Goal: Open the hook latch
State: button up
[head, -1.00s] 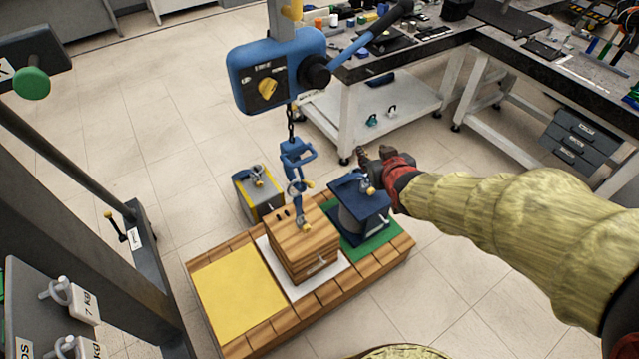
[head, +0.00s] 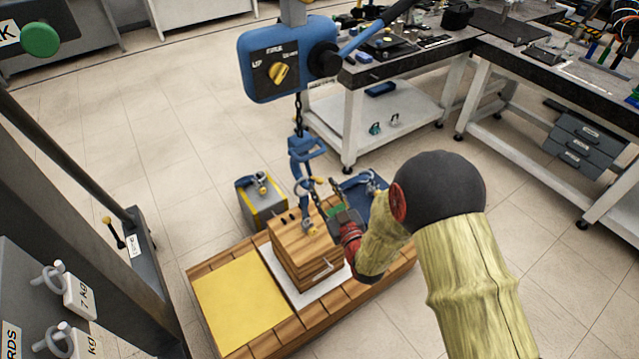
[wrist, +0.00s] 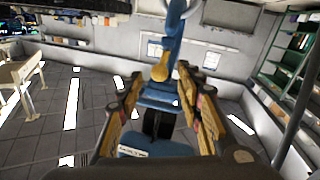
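The blue hook (head: 303,172) hangs on a chain below the blue hoist, over the wooden crate, with a small yellow part near its lower end. My gripper (head: 327,190) is close to the hook's right side. In the wrist view, my gripper's fingers (wrist: 160,88) are spread, with a blue piece (wrist: 172,45) and a yellow knob (wrist: 159,70) in the gap between and beyond them. I see no contact clearly. Which part is the latch, and whether it is open, is too small to tell.
The blue hoist (head: 287,60) hangs above. The wooden crate (head: 297,240) stands below the hook on a wooden platform with a bare yellow square (head: 240,300). A dark, yellow-edged block (head: 258,203) is behind, and a blue-topped block is partly hidden behind my arm.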

aim_at(320, 181)
jog(key=shift+b+x, duration=0.4)
jog(key=shift+x, duration=1.65)
jog(key=shift+c, duration=0.3)
jog(key=shift+d, duration=0.1)
grip_shut()
